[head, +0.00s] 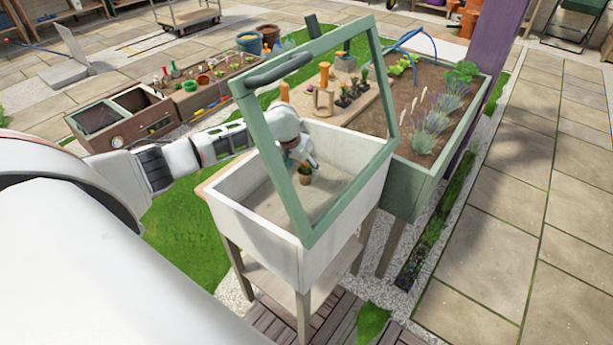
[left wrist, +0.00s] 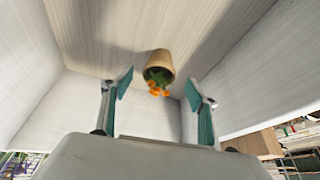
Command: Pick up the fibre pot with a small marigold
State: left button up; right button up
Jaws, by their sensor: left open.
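The fibre pot (head: 305,178) with a small marigold stands upright inside a white box on legs (head: 262,226). The marigold (left wrist: 158,86) shows orange flowers and green leaves in the left wrist view, with the tan pot (left wrist: 157,62) beyond it. My left gripper (head: 300,160) reaches down into the box, just above and beside the pot. In the left wrist view my left gripper (left wrist: 160,92) is open, its two teal-padded fingers apart, with the plant between and a little beyond them. My right gripper is not in view.
A green-framed lid (head: 303,218) stands raised over the white box, close to my left arm. The box walls surround the pot. A green planter (head: 406,188) with lavender adjoins at the right.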

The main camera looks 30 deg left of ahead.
pick_arm(q)
jog(key=b+x, duration=0.1)
jog(key=x, duration=0.3)
jog(key=shift+s+d+f+b, duration=0.1)
jog(key=shift+s+b, duration=0.1)
jog(key=shift+b, duration=0.1)
jog(key=shift+w+f, duration=0.15)
jog(key=shift+f, duration=0.05)
jog(key=shift+w, duration=0.1)
jog(key=c, duration=1.3)
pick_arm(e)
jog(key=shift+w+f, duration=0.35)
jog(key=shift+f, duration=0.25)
pick_arm(q)
jog(key=shift+o, duration=0.2)
